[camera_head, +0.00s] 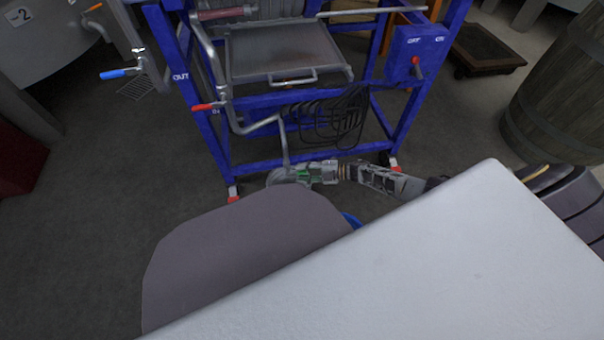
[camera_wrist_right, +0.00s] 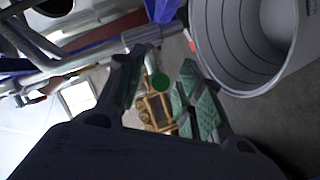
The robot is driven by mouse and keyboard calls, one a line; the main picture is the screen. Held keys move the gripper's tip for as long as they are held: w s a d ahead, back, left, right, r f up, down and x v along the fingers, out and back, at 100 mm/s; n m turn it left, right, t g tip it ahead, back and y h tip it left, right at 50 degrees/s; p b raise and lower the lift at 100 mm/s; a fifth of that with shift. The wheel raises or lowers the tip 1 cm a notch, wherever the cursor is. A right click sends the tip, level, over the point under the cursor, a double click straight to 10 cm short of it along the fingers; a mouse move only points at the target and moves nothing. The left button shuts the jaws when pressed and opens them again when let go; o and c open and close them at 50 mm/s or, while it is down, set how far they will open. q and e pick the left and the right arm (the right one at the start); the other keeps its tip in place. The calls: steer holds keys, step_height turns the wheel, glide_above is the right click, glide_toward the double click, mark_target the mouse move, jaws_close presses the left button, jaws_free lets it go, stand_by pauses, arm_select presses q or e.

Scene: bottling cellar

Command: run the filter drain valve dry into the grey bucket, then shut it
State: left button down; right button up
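The drain valve's red handle (camera_head: 207,106) sticks out to the left at the lower left of the blue filter frame, across its upright pipe. A bent drain pipe (camera_head: 284,145) runs from it down to the floor area. The grey bucket (camera_head: 279,178) shows only in part, below the pipe end beside my right gripper. In the right wrist view, the bucket (camera_wrist_right: 235,50) shows its ringed inside at the upper right. My right gripper (camera_head: 300,174) is low in front of the frame. Its fingers (camera_wrist_right: 160,92) are apart with nothing held between them. My left gripper is out of view.
The filter's blue frame (camera_head: 225,140) stands behind, with a tray (camera_head: 285,52), coiled black cable (camera_head: 335,115) and switch box (camera_head: 416,50). A blue-handled valve (camera_head: 118,73) is at the left. A barrel (camera_head: 560,100) stands right. Large pale surfaces cover the foreground.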

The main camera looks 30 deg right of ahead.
steer(key=shift+w+a, duration=0.2)
steer(key=shift+a, duration=0.1)
jaws_close()
